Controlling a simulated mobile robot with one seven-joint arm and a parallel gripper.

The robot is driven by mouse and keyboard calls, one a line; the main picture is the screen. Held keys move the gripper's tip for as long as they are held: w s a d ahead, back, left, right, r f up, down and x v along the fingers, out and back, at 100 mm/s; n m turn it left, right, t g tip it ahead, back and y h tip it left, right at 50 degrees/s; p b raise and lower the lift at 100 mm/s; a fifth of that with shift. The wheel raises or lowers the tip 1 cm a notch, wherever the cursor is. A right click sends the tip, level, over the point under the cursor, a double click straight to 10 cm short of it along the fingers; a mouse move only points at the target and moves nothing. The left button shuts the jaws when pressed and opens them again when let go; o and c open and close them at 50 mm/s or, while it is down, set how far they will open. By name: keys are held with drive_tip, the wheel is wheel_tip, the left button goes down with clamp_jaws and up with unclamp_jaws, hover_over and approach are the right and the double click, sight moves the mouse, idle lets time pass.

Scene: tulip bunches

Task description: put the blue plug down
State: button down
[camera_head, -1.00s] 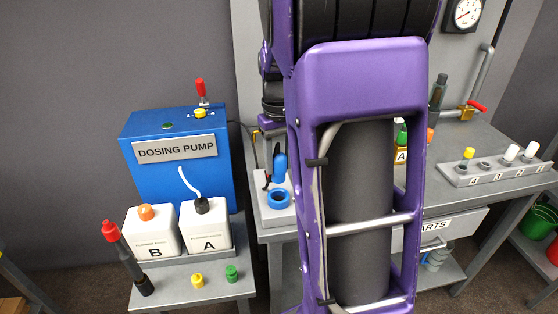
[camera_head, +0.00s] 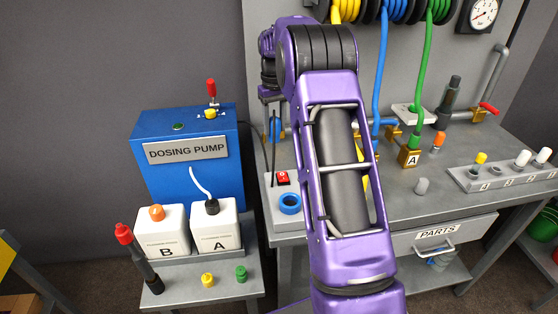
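The blue plug (camera_head: 275,128) is small in view, below my wrist at the back left of the grey bench. My gripper (camera_head: 271,126) points down around it and appears shut on it, with dark finger edges beside the blue. The contact is too small to see clearly. The plug is above and behind a blue ring (camera_head: 290,204) on the bench's left corner block, apart from it. I cannot tell whether the plug touches anything below. My purple arm hides the middle of the bench.
A red switch (camera_head: 282,178) sits beside the ring. The blue dosing pump (camera_head: 140,165) stands left. Blue and green hoses (camera_head: 425,75) hang from reels to brass blocks.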

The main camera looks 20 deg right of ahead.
drive_tip(key=shift+w+d+f, duration=0.2)
drive_tip(key=shift+w+d, duration=0.1)
drive_tip(key=shift+w, duration=0.4)
wheel_tip(320, 180, down, 10)
drive_tip(key=shift+w, duration=0.1)
drive_tip(key=shift+f, duration=0.1)
drive_tip(key=shift+f, duration=0.15)
drive_tip(key=shift+c, duration=1.8)
unclamp_jaws()
wheel_tip(320, 180, up, 12)
drive_tip(key=shift+r, duration=0.25)
